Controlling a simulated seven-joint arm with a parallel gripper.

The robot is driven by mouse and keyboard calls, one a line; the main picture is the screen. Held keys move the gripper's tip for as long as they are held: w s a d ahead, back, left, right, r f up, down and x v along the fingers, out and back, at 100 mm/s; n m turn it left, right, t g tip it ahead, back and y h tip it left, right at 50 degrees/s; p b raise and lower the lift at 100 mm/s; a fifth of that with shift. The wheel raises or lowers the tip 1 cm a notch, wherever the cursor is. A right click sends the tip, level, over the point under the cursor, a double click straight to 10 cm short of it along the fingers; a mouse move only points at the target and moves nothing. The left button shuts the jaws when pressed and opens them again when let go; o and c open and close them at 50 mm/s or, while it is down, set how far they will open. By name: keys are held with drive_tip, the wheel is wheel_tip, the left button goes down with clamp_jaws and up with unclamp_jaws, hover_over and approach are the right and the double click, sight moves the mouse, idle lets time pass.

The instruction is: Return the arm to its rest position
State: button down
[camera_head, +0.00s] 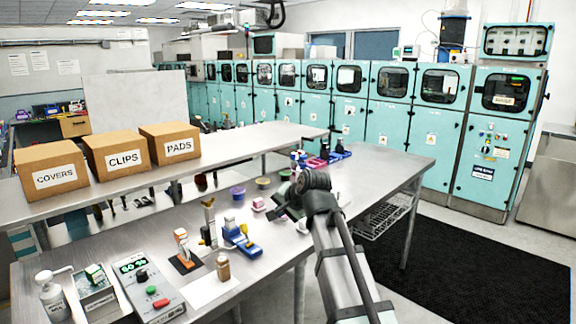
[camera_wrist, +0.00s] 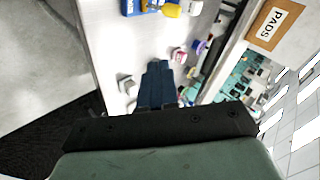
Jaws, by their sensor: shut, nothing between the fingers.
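My arm reaches in from the lower right in the head view, and my gripper (camera_head: 279,205) is over the right half of the steel bench (camera_head: 130,240). In the wrist view my gripper's dark blue fingers (camera_wrist: 157,85) are together with nothing between them. They point over the bench top, apart from the small items there. Part of the gripper is hidden behind the wrist in the head view.
Near the gripper are a blue holder (camera_head: 240,238), a pink-and-white block (camera_head: 258,204) and a purple bowl (camera_head: 237,192). A raised shelf carries boxes marked COVERS (camera_head: 50,170), CLIPS (camera_head: 117,152) and PADS (camera_head: 170,143). A control box (camera_head: 148,291) stands front left. Teal cabinets (camera_head: 430,130) line the back.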

drive_tip(key=s+d+f+n+g+h, duration=0.2)
drive_tip(key=s+d+f, duration=0.25)
drive_tip(key=f, duration=0.95)
drive_tip(key=s+d+f+n+g+h, duration=0.1)
drive_tip(key=s+d+f+n+g, duration=0.3)
drive_tip(key=f, duration=1)
drive_tip(key=s+d+f+n+g+h, duration=0.1)
drive_tip(key=s+d+f+h, duration=0.35)
drive_tip(key=f, duration=1.05)
drive_tip(key=s+d+f+g, duration=0.2)
drive_tip(key=s+f, duration=0.6)
drive_tip(key=s, duration=0.4)
drive_tip(key=s+d+f+g+y, duration=0.1)
drive_tip(key=s+d+f+g, duration=0.1)
drive_tip(key=s+f, duration=0.7)
drive_tip(key=s+d+f+m+g+y, duration=0.1)
drive_tip(key=s+f, duration=0.7)
drive_tip(key=s, duration=0.9)
drive_tip(key=d+g, duration=0.1)
drive_tip(key=g, duration=0.1)
drive_tip(key=shift+d+f+g, duration=0.15)
drive_tip(key=shift+d+g, duration=0.15)
